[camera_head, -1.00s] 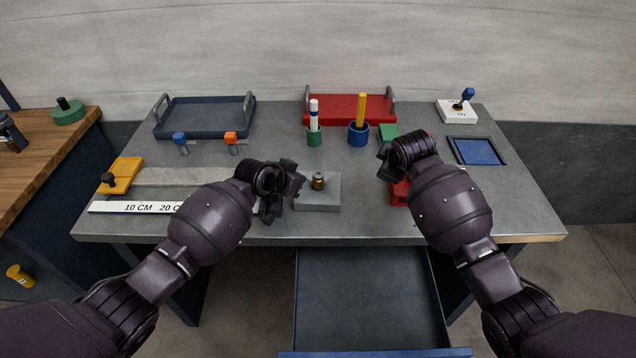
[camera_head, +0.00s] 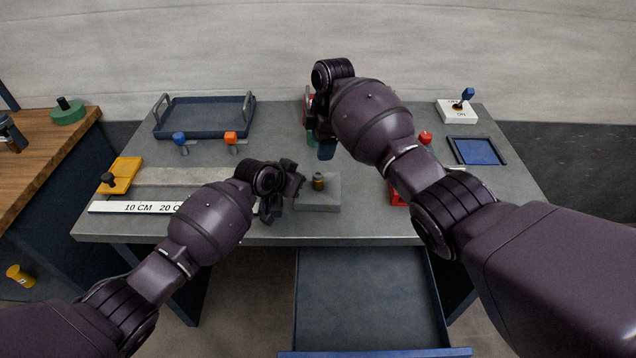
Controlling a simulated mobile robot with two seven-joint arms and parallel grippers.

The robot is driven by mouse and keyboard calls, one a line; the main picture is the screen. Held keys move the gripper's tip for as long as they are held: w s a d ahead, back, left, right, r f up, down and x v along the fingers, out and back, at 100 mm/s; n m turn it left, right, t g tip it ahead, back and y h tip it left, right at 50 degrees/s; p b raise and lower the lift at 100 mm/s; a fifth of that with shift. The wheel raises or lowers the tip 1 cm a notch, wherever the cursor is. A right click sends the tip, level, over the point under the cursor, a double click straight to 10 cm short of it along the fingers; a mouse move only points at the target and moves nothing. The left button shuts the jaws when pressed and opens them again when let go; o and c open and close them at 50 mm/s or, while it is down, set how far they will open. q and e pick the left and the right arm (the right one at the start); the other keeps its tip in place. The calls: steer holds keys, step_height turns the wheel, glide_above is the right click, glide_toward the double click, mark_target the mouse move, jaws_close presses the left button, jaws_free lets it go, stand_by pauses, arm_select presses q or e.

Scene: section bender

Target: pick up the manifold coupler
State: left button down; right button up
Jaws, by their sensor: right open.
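No part is labelled as the manifold coupler. A small dark and brass-coloured cylinder (camera_head: 318,181) stands upright on a grey block (camera_head: 320,204) near the table's front edge; I cannot tell whether it is the coupler. My left gripper (camera_head: 284,195) is just left of that block, its fingers apart and seemingly empty.
A blue tray (camera_head: 205,131) stands at the back left. A white ruler strip (camera_head: 130,207) and a yellow block (camera_head: 122,177) lie at the left. A blue square pad (camera_head: 476,151) and a white switch box (camera_head: 456,111) are at the right. An open drawer (camera_head: 365,300) juts out in front.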

mark_target(318, 174)
steer(key=f, duration=0.5)
steer(key=shift+a+f, duration=0.1)
steer(key=shift+a, duration=0.2)
steer(key=shift+s+a+f, duration=0.15)
steer(key=shift+f, duration=1.2)
steer(key=shift+s+a+f, duration=0.1)
steer(key=shift+s+f, duration=0.05)
steer(key=shift+f, duration=1.15)
steer(key=shift+c, duration=0.2)
steer(key=c, duration=1)
step_height(318, 174, up, 10)
steer(key=shift+r, duration=0.1)
